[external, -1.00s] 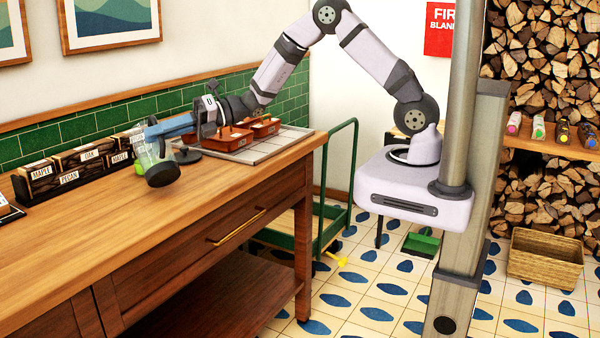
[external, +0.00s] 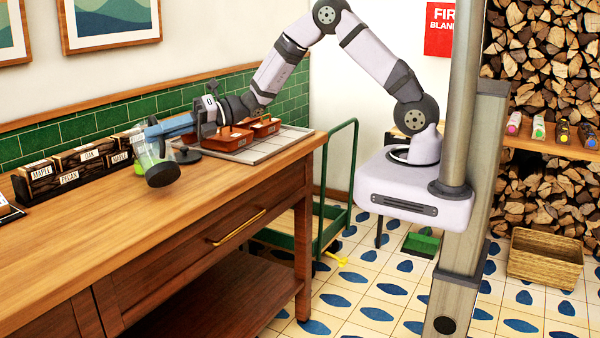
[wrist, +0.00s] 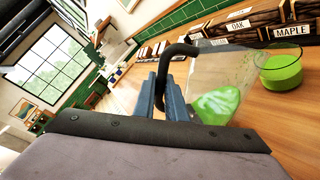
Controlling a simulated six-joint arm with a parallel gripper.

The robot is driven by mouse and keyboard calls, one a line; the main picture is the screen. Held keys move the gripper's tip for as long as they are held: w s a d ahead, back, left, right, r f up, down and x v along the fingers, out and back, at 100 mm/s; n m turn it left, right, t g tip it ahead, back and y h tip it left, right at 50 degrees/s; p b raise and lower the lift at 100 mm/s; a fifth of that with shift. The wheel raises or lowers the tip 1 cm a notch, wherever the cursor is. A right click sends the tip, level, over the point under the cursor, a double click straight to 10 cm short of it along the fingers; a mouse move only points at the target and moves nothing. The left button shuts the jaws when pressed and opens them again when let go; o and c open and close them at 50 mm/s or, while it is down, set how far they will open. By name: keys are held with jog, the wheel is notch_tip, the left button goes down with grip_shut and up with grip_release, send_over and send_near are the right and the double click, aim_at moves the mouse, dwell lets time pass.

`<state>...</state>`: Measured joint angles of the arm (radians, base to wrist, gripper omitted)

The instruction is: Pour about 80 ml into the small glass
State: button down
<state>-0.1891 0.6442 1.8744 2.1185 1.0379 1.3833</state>
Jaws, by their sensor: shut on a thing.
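My gripper (wrist: 168,98) is shut on the black handle (wrist: 177,55) of a clear pitcher (wrist: 236,62). The pitcher is tilted, with bright green liquid (wrist: 215,106) inside. In the external view, the pitcher's dark base (external: 163,174) faces the camera, above the counter. The small glass (wrist: 281,70) stands upright on the counter beside the pitcher in the wrist view, with green liquid in it. In the external view the pitcher largely hides the small glass. I cannot make out a falling stream.
Wooden boxes labelled MAPLE, OAK and PECAN (external: 68,177) stand along the green-tiled wall, close behind the glass. The front of the wooden counter (external: 110,235) is clear.

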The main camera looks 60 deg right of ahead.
jog(key=shift+s+b, duration=0.1)
jog(key=shift+b, duration=0.4)
jog(key=n+b, duration=0.1)
jog(key=b, duration=0.1)
jog(key=s+f+n+b, duration=0.1)
jog(key=b, duration=0.2)
jog(key=shift+s+a+t, duration=0.1)
jog(key=shift+a+t, duration=0.2)
jog(key=shift+a, duration=0.05)
jog(key=s+f+n+b, duration=0.1)
jog(key=f+n+b, duration=0.1)
jog(key=b, duration=0.5)
jog(key=s+a+f+n+t+b, duration=0.1)
jog(key=s+n+b, duration=0.1)
jog(key=b, duration=0.5)
jog(key=s+a+f+n+y+b, duration=0.1)
jog(key=f+n+b, duration=0.1)
jog(key=b, duration=0.6)
jog(key=shift+s+f+n, duration=0.3)
jog(key=shift+s+n, duration=0.05)
jog(key=shift+n, duration=0.05)
jog(key=shift+b, duration=0.5)
